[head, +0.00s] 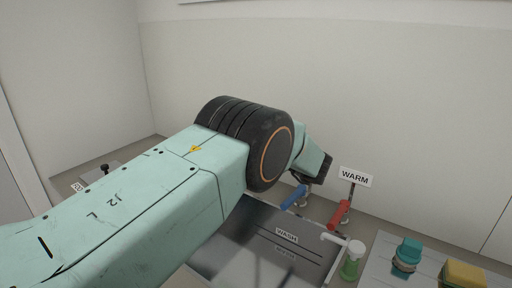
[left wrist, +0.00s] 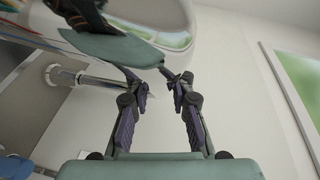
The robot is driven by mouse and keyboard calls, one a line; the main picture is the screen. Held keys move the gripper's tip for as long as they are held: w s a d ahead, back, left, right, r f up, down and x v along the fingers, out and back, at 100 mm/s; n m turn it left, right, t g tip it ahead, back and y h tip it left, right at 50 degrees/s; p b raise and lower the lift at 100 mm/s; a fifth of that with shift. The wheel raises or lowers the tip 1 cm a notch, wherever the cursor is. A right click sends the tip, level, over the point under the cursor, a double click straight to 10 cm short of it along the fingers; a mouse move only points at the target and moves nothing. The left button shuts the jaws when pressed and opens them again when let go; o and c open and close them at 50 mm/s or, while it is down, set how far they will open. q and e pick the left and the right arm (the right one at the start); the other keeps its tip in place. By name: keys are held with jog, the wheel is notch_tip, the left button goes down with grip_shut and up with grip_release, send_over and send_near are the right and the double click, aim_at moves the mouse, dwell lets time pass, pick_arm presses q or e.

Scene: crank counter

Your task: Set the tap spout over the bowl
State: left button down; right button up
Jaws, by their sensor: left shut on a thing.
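In the head view my left arm covers the spout and the gripper's fingertips. My right gripper is in neither view.
A blue lever (head: 293,197) and a red lever (head: 339,213) stand behind, with a WARM sign (head: 356,177). A green-and-white soap pump (head: 352,262), a teal-topped object (head: 407,254) and a yellow sponge (head: 463,274) are at right. A chrome pipe (left wrist: 75,77) shows in the wrist view.

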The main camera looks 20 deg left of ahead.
pick_arm(q)
jog(key=shift+a, duration=0.1)
jog(key=c, duration=1.6)
grip_release()
jog(key=shift+r, duration=0.1)
jog(key=o, duration=0.5)
jog(key=shift+c, duration=0.2)
jog(key=shift+d, duration=0.3)
jog(key=f+v, duration=0.1)
jog(key=v, duration=0.6)
jog(key=shift+r, duration=0.45)
